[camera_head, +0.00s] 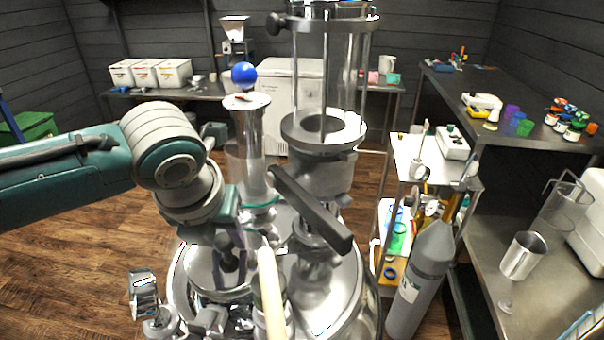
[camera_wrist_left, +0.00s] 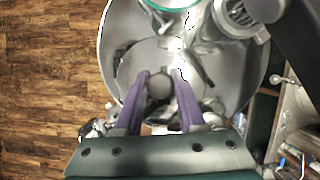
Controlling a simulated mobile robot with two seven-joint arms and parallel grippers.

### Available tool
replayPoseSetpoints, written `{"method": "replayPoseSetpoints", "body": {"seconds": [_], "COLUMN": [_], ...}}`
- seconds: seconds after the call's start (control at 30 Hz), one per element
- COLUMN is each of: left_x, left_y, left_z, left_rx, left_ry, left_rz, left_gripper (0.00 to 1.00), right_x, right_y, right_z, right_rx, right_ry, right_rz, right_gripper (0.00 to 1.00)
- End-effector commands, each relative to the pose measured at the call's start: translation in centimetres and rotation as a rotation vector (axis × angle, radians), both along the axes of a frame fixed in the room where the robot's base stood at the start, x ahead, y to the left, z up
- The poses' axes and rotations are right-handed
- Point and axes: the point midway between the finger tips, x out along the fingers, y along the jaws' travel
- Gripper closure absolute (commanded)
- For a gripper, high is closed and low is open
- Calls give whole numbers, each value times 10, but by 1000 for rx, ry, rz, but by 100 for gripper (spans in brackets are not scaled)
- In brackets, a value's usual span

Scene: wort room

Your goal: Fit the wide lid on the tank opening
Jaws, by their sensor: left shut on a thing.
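The wide lid (camera_head: 200,272) is a shiny round metal disc over the near left part of the tank top; it also shows in the left wrist view (camera_wrist_left: 140,62). My left gripper (camera_head: 232,262) comes down on it from above. In the left wrist view its purple fingers (camera_wrist_left: 160,88) are shut on the lid's round dark knob (camera_wrist_left: 160,87). The tank (camera_head: 350,290) is a large shiny metal vessel below. Its opening is hidden, and I cannot tell whether the lid rests in it or hovers over it. My right gripper is in neither view.
A black bar (camera_head: 310,210) juts out near my gripper. A grey gas bottle (camera_head: 425,270) stands right. Floor is clear at left.

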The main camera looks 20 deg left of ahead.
Motion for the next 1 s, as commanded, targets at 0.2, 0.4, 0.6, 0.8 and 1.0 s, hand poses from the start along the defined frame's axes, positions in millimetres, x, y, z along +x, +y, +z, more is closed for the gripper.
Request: {"method": "replayPoseSetpoints", "body": {"seconds": [0.2, 0.4, 0.6, 0.8, 1.0], "left_x": [4, 3, 3, 3, 3], "left_y": [1, 1, 1, 1, 1], "left_z": [2, 1, 1, 2, 1], "left_rx": [0, 0, 0, 1, 0], "left_ry": [-3, -3, -2, -2, -2], "left_rz": [0, 0, 0, 0, 1], "left_gripper": [100, 100, 100, 100, 100], "right_x": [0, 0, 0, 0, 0], "right_y": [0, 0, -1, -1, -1], "right_z": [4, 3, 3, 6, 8], "right_rx": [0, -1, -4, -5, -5], "right_ry": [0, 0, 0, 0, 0], "right_rz": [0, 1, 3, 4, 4], "right_gripper": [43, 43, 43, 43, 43]}}
